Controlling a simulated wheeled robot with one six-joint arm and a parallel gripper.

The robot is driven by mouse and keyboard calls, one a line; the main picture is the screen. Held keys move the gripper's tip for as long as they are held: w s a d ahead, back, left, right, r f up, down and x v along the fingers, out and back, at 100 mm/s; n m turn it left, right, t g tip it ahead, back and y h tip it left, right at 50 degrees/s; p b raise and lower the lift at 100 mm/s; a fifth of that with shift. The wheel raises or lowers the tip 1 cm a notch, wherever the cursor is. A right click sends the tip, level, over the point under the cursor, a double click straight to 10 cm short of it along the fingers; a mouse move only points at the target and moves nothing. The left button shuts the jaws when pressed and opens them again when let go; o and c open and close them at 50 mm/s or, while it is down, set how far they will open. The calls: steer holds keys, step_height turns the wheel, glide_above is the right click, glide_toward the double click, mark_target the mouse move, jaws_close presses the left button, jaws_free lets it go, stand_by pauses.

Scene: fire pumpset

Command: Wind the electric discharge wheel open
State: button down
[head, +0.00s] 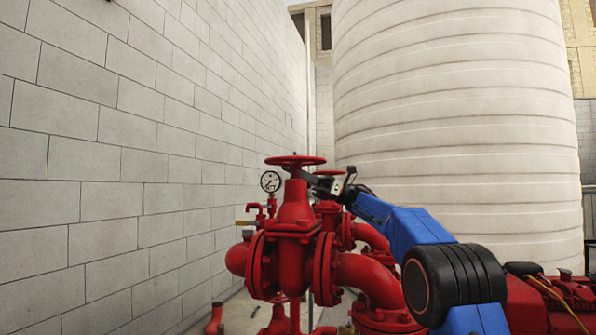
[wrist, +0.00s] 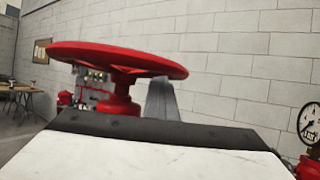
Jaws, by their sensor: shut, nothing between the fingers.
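The red discharge handwheel (head: 295,160) sits flat on top of a red valve body (head: 295,210), on an upright stem. In the wrist view the wheel (wrist: 120,55) fills the upper left, its rim and hub seen nearly edge-on. My gripper (head: 292,171) comes in from the right, with its dark fingers just under the wheel's rim beside the stem. A grey finger (wrist: 162,100) shows beyond the hub's right side in the wrist view. The fingers are shut with nothing held. Whether they touch the rim or a spoke cannot be told.
A pressure gauge (head: 270,181) stands just left of the valve. Red flanged pipes (head: 365,275) crowd below and right. A block wall (head: 110,170) runs along the left. A large pale ribbed tank (head: 455,110) stands behind. The space above the wheel is clear.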

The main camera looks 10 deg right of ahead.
steer(key=shift+w+a+r+g, duration=0.15)
steer(key=shift+w+a+g, duration=0.15)
steer(key=shift+a+g, duration=0.35)
steer(key=shift+a+n, duration=0.1)
steer(key=shift+n, duration=0.2)
steer(key=shift+w+d+f, duration=0.1)
steer(key=shift+d+f, duration=0.25)
steer(key=shift+d, duration=0.05)
steer(key=v, duration=0.4)
steer(key=shift+w+d+f, duration=0.15)
steer(key=shift+w+f, duration=0.3)
steer(key=s+d+r+v, duration=0.1)
steer(key=v, duration=1.1)
steer(key=s+d+m+t+h, duration=0.1)
steer(key=s+m+t+h, duration=0.2)
steer(key=s+m+t, duration=0.8)
steer(key=w+a+r+n+t, duration=0.1)
steer(key=w+a+r, duration=0.1)
steer(key=a, duration=0.1)
steer(key=w+a+r+n+t, duration=0.1)
steer(key=a+r, duration=0.1)
steer(key=a, duration=0.1)
steer(key=w+a+r+n+t, duration=0.1)
steer(key=w+a+r+t, duration=0.1)
steer(key=a, duration=0.2)
steer(key=shift+w+a+r, duration=0.1)
steer(key=shift+w+r, duration=0.2)
steer(key=shift+r, duration=0.1)
